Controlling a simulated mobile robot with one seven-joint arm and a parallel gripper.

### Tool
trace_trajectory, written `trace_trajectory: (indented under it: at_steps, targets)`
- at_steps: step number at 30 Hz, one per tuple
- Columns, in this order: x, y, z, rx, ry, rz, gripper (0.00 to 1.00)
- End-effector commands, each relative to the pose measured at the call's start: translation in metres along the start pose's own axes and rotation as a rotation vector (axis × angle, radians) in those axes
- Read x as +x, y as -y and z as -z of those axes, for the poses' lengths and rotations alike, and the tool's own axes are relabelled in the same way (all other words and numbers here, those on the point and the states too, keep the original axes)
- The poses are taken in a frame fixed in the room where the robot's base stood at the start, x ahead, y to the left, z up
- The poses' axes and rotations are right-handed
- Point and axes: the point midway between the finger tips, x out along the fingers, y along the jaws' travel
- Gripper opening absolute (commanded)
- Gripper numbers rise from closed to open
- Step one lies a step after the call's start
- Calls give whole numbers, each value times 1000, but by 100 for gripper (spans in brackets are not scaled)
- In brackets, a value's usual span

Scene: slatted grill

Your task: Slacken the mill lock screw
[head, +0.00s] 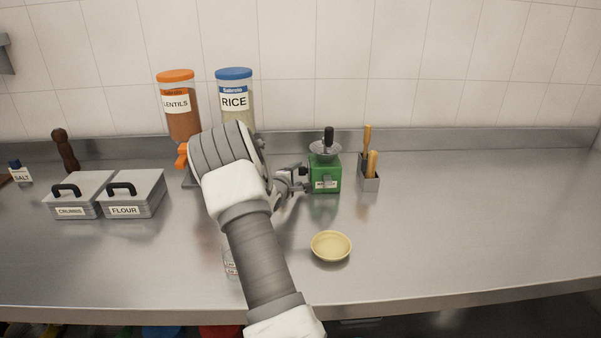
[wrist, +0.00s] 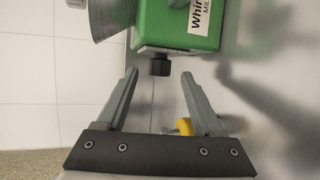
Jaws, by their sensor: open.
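The green mill (head: 325,178) stands on the steel counter with a metal hopper and a dark crank handle on top. Its green body also shows at the top of the wrist view (wrist: 170,22). The black lock screw (wrist: 159,67) sticks out from a metal plate on the mill's side. My gripper (wrist: 159,75) is open and empty, with one fingertip on each side of the screw's outer end and a gap to both. In the head view my gripper (head: 297,180) is at the mill's left side, partly hidden by my arm.
A yellow bowl (head: 331,246) lies in front of the mill. A holder with wooden-handled tools (head: 369,182) stands to its right. Lentils (head: 180,110) and rice (head: 234,100) dispensers stand behind my arm. Crumbs (head: 78,196) and flour (head: 134,195) boxes are left. The counter's right is clear.

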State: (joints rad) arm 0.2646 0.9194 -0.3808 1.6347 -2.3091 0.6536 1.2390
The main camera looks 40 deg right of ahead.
Motion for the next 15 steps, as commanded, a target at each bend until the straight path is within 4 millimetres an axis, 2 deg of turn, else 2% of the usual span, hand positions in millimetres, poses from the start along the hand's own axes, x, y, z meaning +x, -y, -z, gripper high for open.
trace_trajectory:
  at_steps: [6, 15]
  targets:
    - [26, 0, 0, -1, 1, -1, 69]
    - [36, 0, 0, -1, -1, 0, 69]
